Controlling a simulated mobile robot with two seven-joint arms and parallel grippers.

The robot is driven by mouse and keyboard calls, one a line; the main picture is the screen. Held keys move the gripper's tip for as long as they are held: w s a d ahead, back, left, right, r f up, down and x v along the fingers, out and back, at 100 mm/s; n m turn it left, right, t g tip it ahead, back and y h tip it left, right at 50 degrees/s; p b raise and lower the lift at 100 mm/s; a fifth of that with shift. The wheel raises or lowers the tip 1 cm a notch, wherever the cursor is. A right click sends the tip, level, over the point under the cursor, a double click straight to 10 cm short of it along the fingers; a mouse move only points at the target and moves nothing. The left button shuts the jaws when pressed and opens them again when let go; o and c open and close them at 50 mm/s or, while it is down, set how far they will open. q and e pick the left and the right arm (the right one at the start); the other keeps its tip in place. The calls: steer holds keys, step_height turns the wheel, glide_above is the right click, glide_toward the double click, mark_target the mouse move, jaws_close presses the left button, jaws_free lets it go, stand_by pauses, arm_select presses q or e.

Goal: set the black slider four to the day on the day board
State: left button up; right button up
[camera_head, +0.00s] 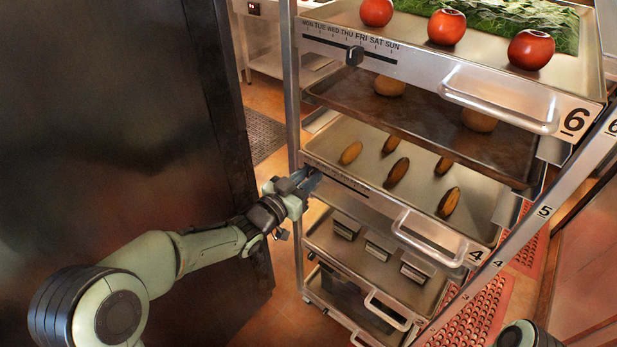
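The tray front marked 4 (385,204) is in the middle of the rack. Its dark slider slot (345,182) runs along the upper left of that front, under faint, unreadable day lettering. My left gripper (308,181) is at the left end of this slot, against or just in front of it. Its dark fingers cover that end, and I cannot tell whether they are open or shut. I cannot make out the black slider four apart from the fingers; it may be hidden behind them. No day board can be made out. My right gripper is out of view.
The tray marked 6 (507,92) above has a black slider (354,55) below the day letters MON to SUN, and tomatoes (447,27) on it. Handles (430,236) stick out from the fronts. A large dark panel (110,120) stands on the left. A rack post (292,90) is beside my gripper.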

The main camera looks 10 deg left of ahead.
arm_select(q)
steer(key=o, duration=0.3)
steer(key=v, duration=1.3)
steer(key=shift+s+a+b, duration=0.15)
steer(key=shift+s+b, duration=0.05)
steer(key=shift+b, duration=0.15)
